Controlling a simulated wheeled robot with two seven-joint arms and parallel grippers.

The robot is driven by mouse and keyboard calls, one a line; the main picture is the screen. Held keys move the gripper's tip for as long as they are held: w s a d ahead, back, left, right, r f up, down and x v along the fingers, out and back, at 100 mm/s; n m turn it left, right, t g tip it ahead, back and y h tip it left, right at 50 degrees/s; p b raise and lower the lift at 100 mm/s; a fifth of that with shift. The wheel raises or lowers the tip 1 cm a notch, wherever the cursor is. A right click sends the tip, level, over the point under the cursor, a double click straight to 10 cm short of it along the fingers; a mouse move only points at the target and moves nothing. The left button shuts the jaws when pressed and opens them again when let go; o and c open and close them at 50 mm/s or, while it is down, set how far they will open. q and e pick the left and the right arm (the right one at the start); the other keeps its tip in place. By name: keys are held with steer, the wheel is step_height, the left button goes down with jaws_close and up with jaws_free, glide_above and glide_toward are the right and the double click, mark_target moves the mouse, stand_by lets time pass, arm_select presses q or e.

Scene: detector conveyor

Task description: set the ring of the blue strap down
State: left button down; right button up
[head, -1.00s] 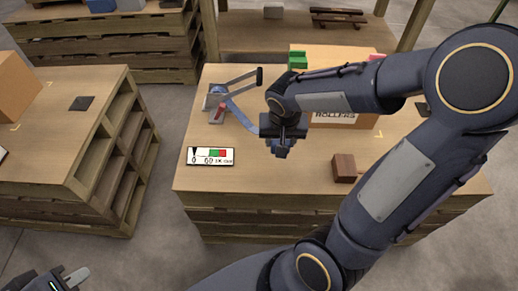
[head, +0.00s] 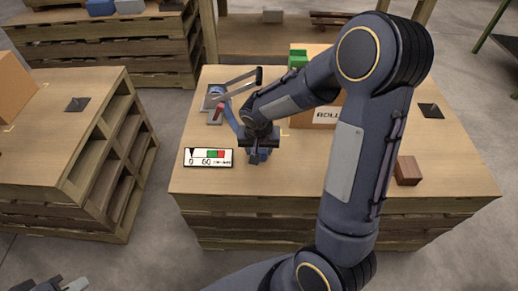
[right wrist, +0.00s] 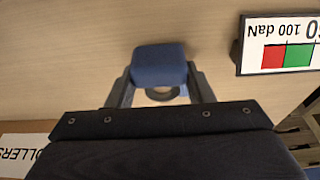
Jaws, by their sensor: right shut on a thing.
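The blue strap (head: 232,116) runs from a ratchet device with a red handle (head: 218,111) on the middle table (head: 290,180) to my right gripper (head: 258,155). In the right wrist view, the right gripper's two fingers (right wrist: 158,88) are shut on the strap's blue end piece (right wrist: 158,65). A dark ring (right wrist: 161,93) shows between the fingers, partly hidden. In the head view the arm hides much of the strap end; I cannot tell whether it touches the table. My left gripper (head: 66,286) is only partly in view at the bottom left, its opening unclear.
A gauge sign (head: 208,157) lies left of the right gripper; it also shows in the right wrist view (right wrist: 285,45). A ROLLERS box (head: 326,117) stands behind my right arm, a green block (head: 298,57) beyond. A brown block (head: 407,170) sits at the table's right.

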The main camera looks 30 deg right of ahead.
steer(key=shift+f, duration=0.15)
steer(key=o, duration=1.1)
steer(key=shift+c, duration=0.2)
